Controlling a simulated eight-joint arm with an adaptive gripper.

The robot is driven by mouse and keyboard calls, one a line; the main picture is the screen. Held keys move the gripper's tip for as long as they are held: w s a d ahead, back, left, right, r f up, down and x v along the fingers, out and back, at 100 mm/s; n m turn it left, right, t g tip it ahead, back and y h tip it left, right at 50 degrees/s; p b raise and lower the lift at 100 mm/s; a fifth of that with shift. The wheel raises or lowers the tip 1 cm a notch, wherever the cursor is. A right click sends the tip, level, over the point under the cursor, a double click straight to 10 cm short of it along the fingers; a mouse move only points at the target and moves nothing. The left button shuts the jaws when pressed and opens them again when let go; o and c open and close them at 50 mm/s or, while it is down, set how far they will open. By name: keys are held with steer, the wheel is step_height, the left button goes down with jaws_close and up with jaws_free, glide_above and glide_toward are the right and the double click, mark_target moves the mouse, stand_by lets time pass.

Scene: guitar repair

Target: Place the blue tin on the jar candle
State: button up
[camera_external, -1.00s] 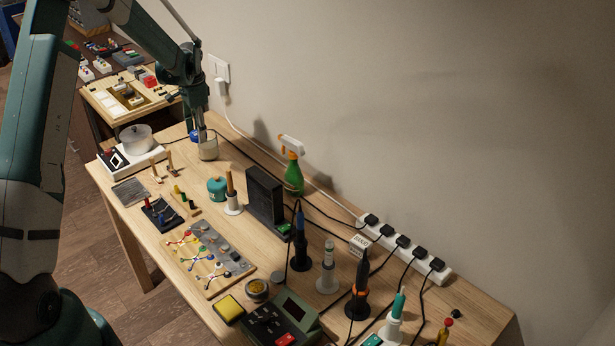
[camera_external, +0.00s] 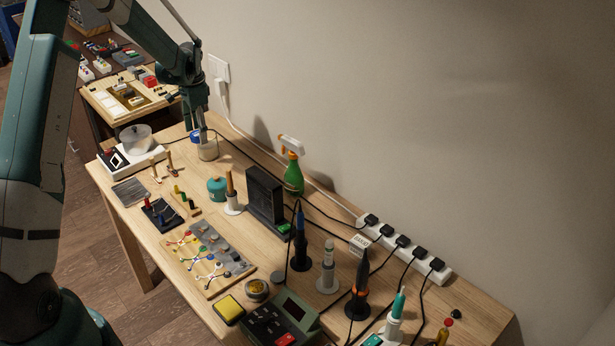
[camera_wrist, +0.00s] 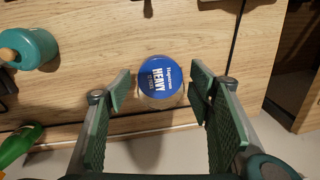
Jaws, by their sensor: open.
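The blue tin (camera_wrist: 160,77), with white lettering on its lid, lies between my spread fingers in the wrist view. It covers part of a pale round jar candle (camera_wrist: 162,101) and sits off-centre, toward the top of that picture. In the external view the jar candle (camera_external: 208,150) stands upright at the table's far end, and the tin (camera_external: 195,136) shows as a blue patch at its upper left, partly hidden by my finger. How fully the tin rests on the candle is unclear. My gripper (camera_wrist: 160,105) is open, with gaps on both sides of the tin.
A teal pot (camera_external: 217,188) and a green spray bottle (camera_external: 293,175) stand nearer the camera. A white device with a clear bowl (camera_external: 136,138) is left of the candle. A black cable (camera_wrist: 237,40) runs beside the tin. The wall is close behind.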

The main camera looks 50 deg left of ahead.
step_height(320, 180, up, 12)
steer(key=d, duration=0.1)
stand_by(0.5)
steer(key=shift+s, duration=0.1)
stand_by(0.4)
steer(key=shift+d, duration=0.1)
steer(key=s+d+r+t, duration=0.1)
steer(key=s+d+r, duration=0.1)
steer(key=d+r, duration=0.7)
steer(key=s+d+r+t, duration=0.1)
steer(key=d+r, duration=0.3)
steer(key=d, duration=0.9)
steer(key=s+d+r+t, duration=0.1)
steer(key=s+d+r, duration=0.1)
steer(key=d+r, duration=0.75)
steer(key=s+d+f+n+t, duration=0.1)
steer(key=s+d+f+t, duration=0.1)
steer(key=s+d, duration=0.9)
steer(key=s+d+f+t+h, duration=0.1)
steer(key=s+d+t, duration=0.1)
steer(key=s+d, duration=1)
steer(key=d, duration=0.5)
steer(key=shift+f+n, duration=0.35)
steer(key=shift+n, duration=0.05)
